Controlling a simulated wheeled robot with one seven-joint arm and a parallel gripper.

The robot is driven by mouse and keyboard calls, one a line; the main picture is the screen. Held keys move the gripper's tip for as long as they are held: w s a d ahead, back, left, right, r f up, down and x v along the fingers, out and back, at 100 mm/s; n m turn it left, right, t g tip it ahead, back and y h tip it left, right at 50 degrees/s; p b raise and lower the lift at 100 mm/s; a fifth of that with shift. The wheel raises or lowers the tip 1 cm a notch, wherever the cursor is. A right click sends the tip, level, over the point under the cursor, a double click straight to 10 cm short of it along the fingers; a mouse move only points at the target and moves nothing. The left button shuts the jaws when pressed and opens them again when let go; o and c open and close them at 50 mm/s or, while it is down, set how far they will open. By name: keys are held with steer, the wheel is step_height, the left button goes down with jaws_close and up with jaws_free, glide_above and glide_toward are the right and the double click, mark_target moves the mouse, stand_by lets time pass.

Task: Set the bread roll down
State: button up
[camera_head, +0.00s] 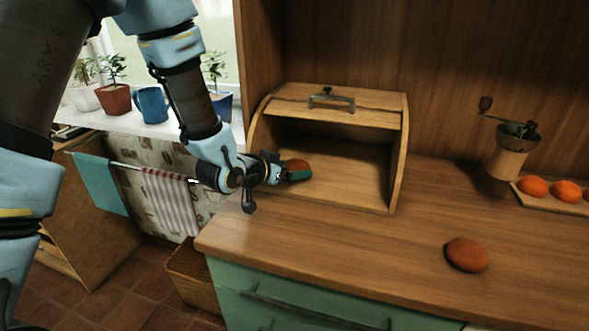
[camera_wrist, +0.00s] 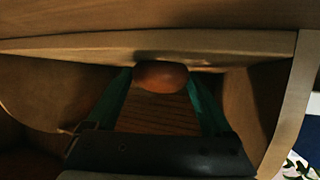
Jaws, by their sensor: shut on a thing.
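A brown bread roll (camera_head: 297,165) is between the fingers of my gripper (camera_head: 286,174), at the left part of the open front of a wooden bread box (camera_head: 398,165). In the wrist view the roll (camera_wrist: 161,76) sits between the two green fingertips (camera_wrist: 160,84), with wooden surfaces of the box around it. My gripper is shut on the roll. The box's lid is up, with a metal handle (camera_head: 332,98) on top. I cannot tell whether the roll touches the box floor. A second roll (camera_head: 467,254) lies on the counter at the front right.
The wooden counter (camera_head: 330,240) is clear in front of the box. A coffee grinder (camera_head: 511,150) and a board with several orange-brown round items (camera_head: 565,190) stand at the right. Potted plants and a blue mug (camera_head: 151,104) are on the windowsill at the left.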

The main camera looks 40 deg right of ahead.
steer(key=shift+f, duration=0.15)
steer(key=o, duration=1.1)
